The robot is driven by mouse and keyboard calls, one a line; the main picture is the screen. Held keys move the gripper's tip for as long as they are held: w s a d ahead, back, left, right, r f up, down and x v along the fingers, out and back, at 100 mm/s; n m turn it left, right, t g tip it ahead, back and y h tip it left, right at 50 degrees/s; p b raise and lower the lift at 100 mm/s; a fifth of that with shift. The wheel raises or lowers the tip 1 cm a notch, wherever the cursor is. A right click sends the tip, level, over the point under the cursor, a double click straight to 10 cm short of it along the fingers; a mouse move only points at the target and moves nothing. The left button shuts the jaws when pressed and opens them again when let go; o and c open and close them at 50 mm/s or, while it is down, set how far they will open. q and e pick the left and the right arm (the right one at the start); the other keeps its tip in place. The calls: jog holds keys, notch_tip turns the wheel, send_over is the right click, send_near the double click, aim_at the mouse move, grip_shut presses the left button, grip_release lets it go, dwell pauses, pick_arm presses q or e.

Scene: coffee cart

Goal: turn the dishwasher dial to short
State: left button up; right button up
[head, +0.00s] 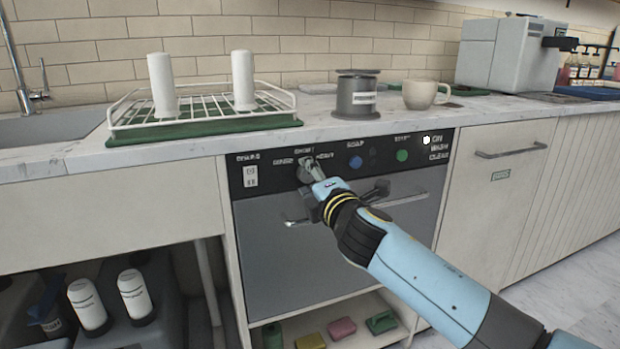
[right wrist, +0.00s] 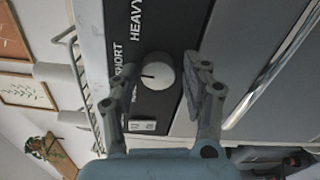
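The dishwasher (head: 335,245) has a dark control panel along its top, with a round dial (head: 304,174) at its left part. In the right wrist view the pale dial (right wrist: 160,70) has a dark pointer line aimed left, toward the side of the SHORT label (right wrist: 118,62); its exact alignment is hard to tell. The HEAVY label (right wrist: 136,20) is above, and a third label is partly hidden by a finger. My right gripper (head: 313,166) is at the dial. Its fingers (right wrist: 161,75) are apart on either side of the dial, with visible gaps. My left gripper is out of view.
A switch (head: 251,176) sits left of the dial; blue (head: 355,162) and green (head: 402,155) buttons sit right. The dishwasher handle (head: 398,200) sticks out below the panel. A dish rack (head: 205,122), grey canister (head: 357,94) and mug (head: 420,94) stand on the counter above.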

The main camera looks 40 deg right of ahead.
jog(key=shift+o, duration=0.6)
jog(key=v, duration=1.2)
